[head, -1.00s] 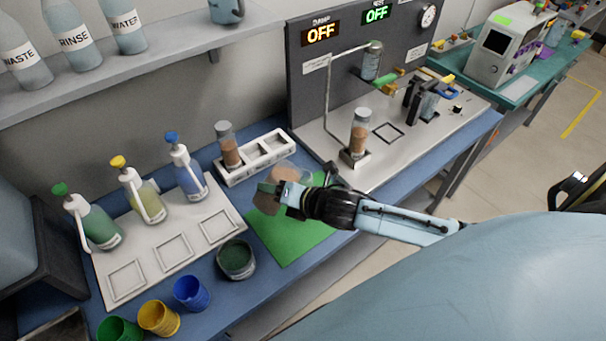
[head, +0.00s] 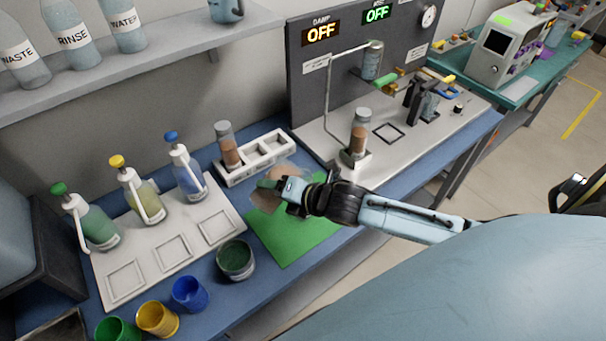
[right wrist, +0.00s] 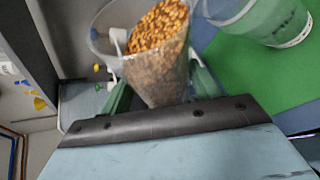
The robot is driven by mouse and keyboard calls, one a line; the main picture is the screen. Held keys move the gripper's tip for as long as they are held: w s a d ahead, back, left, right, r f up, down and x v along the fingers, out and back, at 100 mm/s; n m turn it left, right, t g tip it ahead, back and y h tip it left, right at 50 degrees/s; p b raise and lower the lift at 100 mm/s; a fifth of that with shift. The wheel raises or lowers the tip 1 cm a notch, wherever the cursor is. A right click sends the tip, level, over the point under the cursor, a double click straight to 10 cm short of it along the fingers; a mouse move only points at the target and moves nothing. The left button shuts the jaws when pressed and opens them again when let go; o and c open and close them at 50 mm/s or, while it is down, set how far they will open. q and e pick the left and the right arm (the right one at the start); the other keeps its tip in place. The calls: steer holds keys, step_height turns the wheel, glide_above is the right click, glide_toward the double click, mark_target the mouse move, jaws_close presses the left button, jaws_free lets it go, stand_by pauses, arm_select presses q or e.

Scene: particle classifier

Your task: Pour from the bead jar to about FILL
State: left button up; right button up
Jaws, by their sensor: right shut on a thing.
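My right gripper (head: 276,187) is shut on the clear bead jar (head: 264,200), above the green mat (head: 300,240). The jar's brown-orange beads show close up in the right wrist view (right wrist: 158,60). They are banked to one side under the clear rim, so the jar looks tilted. A clear container (right wrist: 265,22) with a printed label, apparently FILL, stands over the mat beside the jar; I see no beads in its visible part. In the head view it is mostly hidden behind the jar and gripper. No falling beads can be made out. My left gripper is out of view.
A white rack (head: 255,160) holds a brown-filled vial (head: 228,148). Pump bottles stand on a white tray (head: 165,255) at left. A dark green-filled bowl (head: 236,260) and coloured cups (head: 190,293) sit in front. The grey apparatus (head: 365,165) stands behind the arm.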

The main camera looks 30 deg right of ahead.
steer(key=shift+d+r+m+y+b, duration=0.1)
steer(key=shift+r+m+y+b, duration=0.85)
steer(key=shift+r, duration=0.2)
stand_by(2.0)
steer(key=shift+w+d+r+m+y, duration=0.1)
steer(key=shift+d+r+m+y, duration=0.35)
steer(key=shift+r+m+y, duration=0.1)
stand_by(2.0)
steer(key=shift+d+r+m+t+b, duration=0.2)
steer(key=shift+r+m+t+b, duration=0.1)
steer(key=shift+r+m+b, duration=0.15)
stand_by(1.8)
